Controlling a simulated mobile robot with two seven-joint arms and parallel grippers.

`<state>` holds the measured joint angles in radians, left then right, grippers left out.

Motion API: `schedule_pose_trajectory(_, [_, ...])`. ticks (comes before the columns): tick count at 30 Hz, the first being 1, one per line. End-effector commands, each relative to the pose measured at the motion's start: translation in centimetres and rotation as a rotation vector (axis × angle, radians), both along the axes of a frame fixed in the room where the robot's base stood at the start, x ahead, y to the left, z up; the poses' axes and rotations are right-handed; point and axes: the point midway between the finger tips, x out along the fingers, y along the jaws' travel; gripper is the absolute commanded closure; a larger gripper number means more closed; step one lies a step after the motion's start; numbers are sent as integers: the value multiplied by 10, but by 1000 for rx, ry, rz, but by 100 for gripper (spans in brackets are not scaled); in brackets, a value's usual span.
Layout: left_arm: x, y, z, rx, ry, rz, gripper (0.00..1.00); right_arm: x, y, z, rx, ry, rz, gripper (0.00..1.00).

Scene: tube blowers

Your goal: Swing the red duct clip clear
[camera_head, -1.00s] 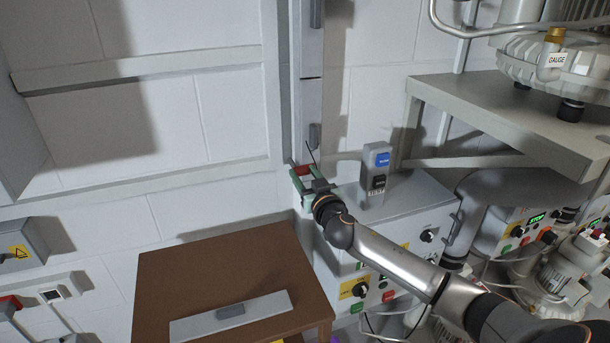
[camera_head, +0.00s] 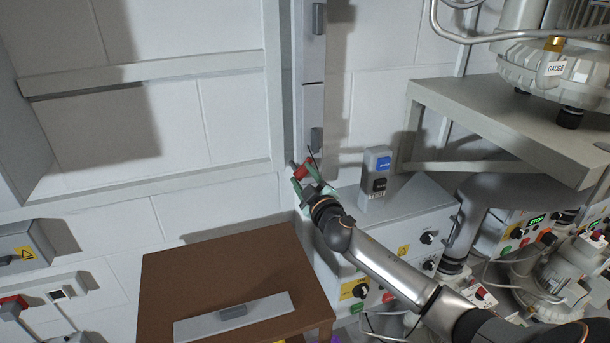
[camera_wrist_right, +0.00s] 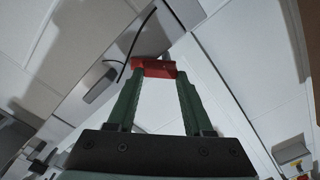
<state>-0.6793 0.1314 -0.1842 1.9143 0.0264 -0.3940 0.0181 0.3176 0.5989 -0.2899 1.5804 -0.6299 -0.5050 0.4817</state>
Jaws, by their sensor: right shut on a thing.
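The red duct clip (camera_head: 303,170) is at the lower end of the vertical grey duct (camera_head: 312,105) on the wall. It sits tilted in the head view. My right gripper (camera_head: 305,178) has green fingers and is shut on the clip. In the right wrist view the red clip (camera_wrist_right: 154,68) spans the gap between the two green fingertips of the right gripper (camera_wrist_right: 154,78). A thin black cable shows beside the clip there. What lies behind the clip is partly hidden by the fingers. My left gripper is not in view.
A grey switch box (camera_head: 376,172) with a blue label stands on the grey cabinet (camera_head: 400,215) right of the clip. A brown table (camera_head: 215,265) bearing a grey panel (camera_head: 235,316) is below left. A grey shelf (camera_head: 500,115) with machinery juts out at the right.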

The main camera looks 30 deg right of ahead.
Motion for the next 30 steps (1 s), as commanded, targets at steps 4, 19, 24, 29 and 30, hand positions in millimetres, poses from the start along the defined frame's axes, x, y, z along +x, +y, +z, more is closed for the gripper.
schedule_pose_trajectory(4, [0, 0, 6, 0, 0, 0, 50, 0, 1, 2, -136, 33, -1, 100])
schedule_pose_trajectory(19, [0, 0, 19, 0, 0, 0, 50, 2, 7, 0, -572, 137, 0, 100])
schedule_pose_trajectory(24, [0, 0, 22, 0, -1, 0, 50, 2, 8, 0, -677, 163, 0, 100])
schedule_pose_trajectory(29, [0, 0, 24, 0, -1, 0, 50, 2, 8, -1, -743, 178, 0, 100])
schedule_pose_trajectory(30, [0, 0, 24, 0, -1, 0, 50, 2, 8, -1, -756, 182, 0, 100])
